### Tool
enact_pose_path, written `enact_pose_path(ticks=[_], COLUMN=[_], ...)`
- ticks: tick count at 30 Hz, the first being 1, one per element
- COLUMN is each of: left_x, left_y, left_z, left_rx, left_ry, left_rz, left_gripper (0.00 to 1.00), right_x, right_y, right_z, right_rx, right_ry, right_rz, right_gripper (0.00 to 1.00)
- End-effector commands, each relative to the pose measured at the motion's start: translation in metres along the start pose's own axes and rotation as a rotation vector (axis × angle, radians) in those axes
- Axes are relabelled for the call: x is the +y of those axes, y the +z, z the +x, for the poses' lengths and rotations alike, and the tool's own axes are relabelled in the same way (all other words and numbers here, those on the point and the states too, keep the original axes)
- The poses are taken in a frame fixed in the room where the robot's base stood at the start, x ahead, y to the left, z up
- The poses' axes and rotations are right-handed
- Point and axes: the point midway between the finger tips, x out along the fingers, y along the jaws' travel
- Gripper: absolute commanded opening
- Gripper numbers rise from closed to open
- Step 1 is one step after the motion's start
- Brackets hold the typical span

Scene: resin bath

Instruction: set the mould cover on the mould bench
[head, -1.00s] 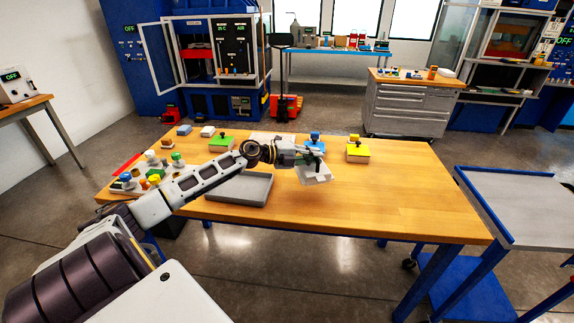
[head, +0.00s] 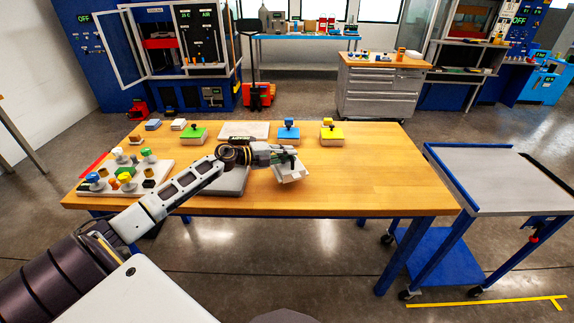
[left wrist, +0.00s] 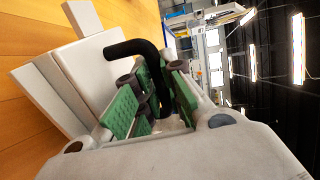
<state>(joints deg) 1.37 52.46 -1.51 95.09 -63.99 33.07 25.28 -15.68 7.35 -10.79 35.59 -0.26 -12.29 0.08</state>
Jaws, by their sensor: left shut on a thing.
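My left gripper (head: 280,158) is shut on the black hooked handle (left wrist: 140,48) of a pale grey-white block, the mould cover (head: 291,173). In the left wrist view the cover (left wrist: 92,75) shows as stepped pale slabs, and the handle runs between the green finger pads (left wrist: 150,95). The cover looks tilted and is over the front middle of the wooden bench (head: 365,170); I cannot tell whether it touches the top. My right gripper is not in view.
Green (head: 193,137), blue (head: 289,134) and yellow (head: 331,135) knobbed blocks stand along the back, beside a pale flat plate (head: 240,130). A grey tray (head: 233,183) lies partly under my arm. A peg board (head: 100,188) is at left. The bench's right side is clear; a trolley (head: 490,185) stands beyond.

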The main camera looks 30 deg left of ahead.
Motion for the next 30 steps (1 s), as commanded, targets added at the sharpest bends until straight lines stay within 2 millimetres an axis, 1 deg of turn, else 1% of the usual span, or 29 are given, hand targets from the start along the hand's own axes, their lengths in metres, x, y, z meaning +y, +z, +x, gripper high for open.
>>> enact_pose_path(ticks=[2,5,18,22,30], left_x=[0.002,0.006,0.009,0.016,0.038], left_y=[0.001,0.002,0.002,0.001,0.002], left_z=[0.001,0.002,0.002,0.004,0.008], left_rx=[-0.002,-0.003,-0.003,-0.003,-0.002], left_ry=[-0.005,-0.005,-0.005,-0.005,-0.006], left_rz=[0.002,0.002,0.002,0.002,0.001], left_gripper=[0.0,0.0,0.0,0.0,0.0], right_x=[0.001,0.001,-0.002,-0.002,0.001], right_y=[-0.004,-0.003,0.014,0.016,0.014], right_z=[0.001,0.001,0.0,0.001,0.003], right_rx=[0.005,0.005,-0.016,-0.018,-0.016], right_ry=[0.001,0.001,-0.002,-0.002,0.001], right_rz=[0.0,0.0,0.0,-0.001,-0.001], right_gripper=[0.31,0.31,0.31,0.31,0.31])
